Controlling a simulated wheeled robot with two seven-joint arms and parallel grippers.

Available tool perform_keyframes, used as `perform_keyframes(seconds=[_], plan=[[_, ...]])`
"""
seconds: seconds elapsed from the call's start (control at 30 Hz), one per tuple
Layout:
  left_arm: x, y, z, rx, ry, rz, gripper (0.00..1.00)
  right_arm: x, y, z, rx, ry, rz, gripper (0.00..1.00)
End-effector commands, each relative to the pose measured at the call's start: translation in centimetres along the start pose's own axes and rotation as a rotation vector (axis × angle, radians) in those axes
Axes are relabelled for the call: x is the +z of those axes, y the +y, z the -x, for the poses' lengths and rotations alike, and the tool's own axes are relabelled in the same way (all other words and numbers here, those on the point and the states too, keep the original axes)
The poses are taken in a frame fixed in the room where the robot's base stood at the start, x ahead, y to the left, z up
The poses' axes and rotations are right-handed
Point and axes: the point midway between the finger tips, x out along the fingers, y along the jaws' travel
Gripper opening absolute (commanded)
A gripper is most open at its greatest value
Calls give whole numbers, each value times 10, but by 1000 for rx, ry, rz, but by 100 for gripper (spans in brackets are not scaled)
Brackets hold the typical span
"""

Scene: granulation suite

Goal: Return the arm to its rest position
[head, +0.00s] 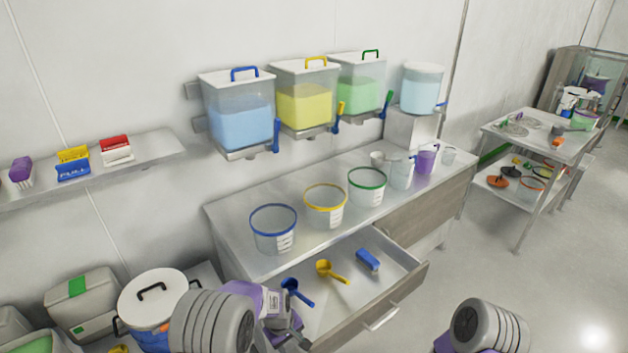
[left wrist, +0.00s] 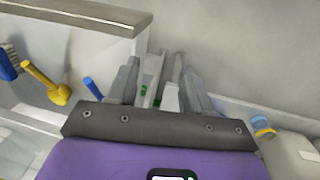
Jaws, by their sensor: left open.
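My left gripper (head: 292,332) hangs at the lower middle of the head view, in front of the open drawer's left end. In the left wrist view its two fingers (left wrist: 158,88) stand apart with nothing clearly held between them. My left arm enters at the bottom left. A part of my right arm shows at the bottom right of the head view, but its gripper is out of frame.
The open drawer (head: 395,298) holds a blue scoop (head: 299,293), a yellow scoop (head: 331,272) and a blue brush (head: 368,261). Rimmed buckets stand on the counter (head: 245,201) above. A white-lidded drum (head: 152,298) is left of my arm. Floor at right is clear.

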Motion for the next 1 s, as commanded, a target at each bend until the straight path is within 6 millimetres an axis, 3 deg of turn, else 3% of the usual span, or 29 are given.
perform_keyframes(seconds=[0.23, 0.3, 0.4, 0.5, 0.63, 1.0], plan=[[36, -86, -90, -6, -67, -106, 50, 1, 11, -28, 0, -4, 0, 43], [61, -120, -121, 11, -96, -160, 50, 0, 16, -41, 0, -3, 0, 43], [102, -156, -152, 59, -129, -244, 50, -1, 22, -57, 0, -3, -1, 43], [136, -176, -164, 114, -144, -312, 50, -1, 26, -68, 0, -3, 0, 43], [161, -187, -167, 166, -146, -365, 50, -2, 28, -75, 0, -4, 0, 43], [169, -189, -164, 187, -140, -385, 50, -2, 28, -75, 0, -3, 0, 43]])
